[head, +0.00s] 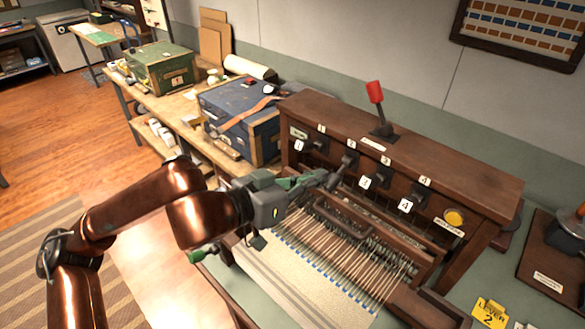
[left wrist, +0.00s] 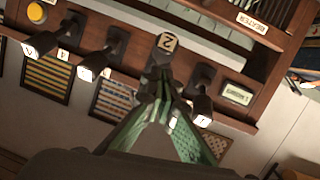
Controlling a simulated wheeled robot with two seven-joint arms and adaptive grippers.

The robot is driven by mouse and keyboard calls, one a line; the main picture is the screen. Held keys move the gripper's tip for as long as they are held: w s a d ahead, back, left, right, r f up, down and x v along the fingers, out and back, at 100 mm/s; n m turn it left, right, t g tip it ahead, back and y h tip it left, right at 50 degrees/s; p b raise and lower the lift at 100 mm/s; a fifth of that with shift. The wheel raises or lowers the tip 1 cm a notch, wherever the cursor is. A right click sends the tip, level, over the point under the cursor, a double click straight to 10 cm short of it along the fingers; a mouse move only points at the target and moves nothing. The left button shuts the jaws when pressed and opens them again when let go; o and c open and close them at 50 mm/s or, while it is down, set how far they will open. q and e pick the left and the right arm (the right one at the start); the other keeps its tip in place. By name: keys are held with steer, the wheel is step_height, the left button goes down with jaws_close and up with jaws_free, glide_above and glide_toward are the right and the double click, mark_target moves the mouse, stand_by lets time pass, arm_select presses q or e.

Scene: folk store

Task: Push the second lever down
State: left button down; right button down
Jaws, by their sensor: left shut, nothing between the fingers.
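The wooden machine (head: 455,200) has a row of dark numbered levers on its front. Lever 2 (head: 347,160) is second from the left in the head view. In the left wrist view, where the machine appears upside down, lever 2 (left wrist: 165,45) shows its number plate at a different angle from its neighbours' white tips. My left gripper (head: 333,181) is shut and empty, with its fingertips at lever 2. The fingertips (left wrist: 158,76) overlap the lever's lower part in the wrist view; I cannot tell whether they touch. My right gripper is not in view.
Lever 1 (head: 318,143) and lever 3 (head: 376,174) stand close on either side of lever 2. Lever 4 (head: 416,196) and a yellow button (head: 453,217) are further right. A red-handled lever (head: 376,95) rises from the top. Threads stretch below the fingers.

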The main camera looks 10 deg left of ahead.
arm_select(q)
steer(key=r+v, duration=0.1)
steer(key=v, duration=1)
steer(key=shift+r+p, duration=0.35)
